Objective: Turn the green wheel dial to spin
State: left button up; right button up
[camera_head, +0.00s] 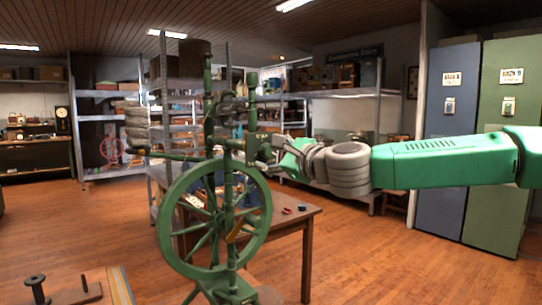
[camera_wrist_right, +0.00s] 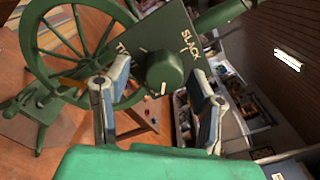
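A green spinning wheel (camera_head: 178,252) with a large spoked wheel stands in the middle of the head view. Its large wheel also shows at upper left in the right wrist view (camera_wrist_right: 27,47). A round green dial (camera_wrist_right: 164,72) sits on a green plate lettered "SLACK" and a partly hidden word starting "TI". My right gripper (camera_wrist_right: 158,86) is open, with one finger on each side of the dial in that view. I cannot tell if the fingers touch it. In the head view this gripper (camera_head: 268,150) is at the spinning wheel's upper right. My left gripper is not clearly in view.
A wooden table (camera_head: 310,214) with small items stands just behind the spinning wheel. Blue (camera_head: 447,150) and green (camera_head: 507,165) lockers are at the right, and shelves (camera_head: 348,93) line the back. A wooden spool (camera_head: 37,290) is at lower left. Wooden floor is open at left and right.

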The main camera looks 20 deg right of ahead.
jog(key=shift+s+d+r, duration=0.1)
jog(key=shift+s+d, duration=0.05)
jog(key=shift+s, duration=0.2)
jog(key=v, duration=1.1)
jog(key=w+a+n+p, duration=0.1)
jog(key=w+n+p, duration=0.3)
jog(key=n, duration=0.4)
jog(key=w+a+n+p, duration=0.2)
jog(key=w+n+p, duration=0.1)
jog(key=n, duration=0.5)
jog(key=w+a+n+p, duration=0.1)
jog(key=w+n+p, duration=0.3)
jog(key=n, duration=0.4)
jog(key=shift+w+a+r+n+p, duration=0.3)
jog(key=shift+w+a+p, duration=0.05)
jog(key=shift+w, duration=0.1)
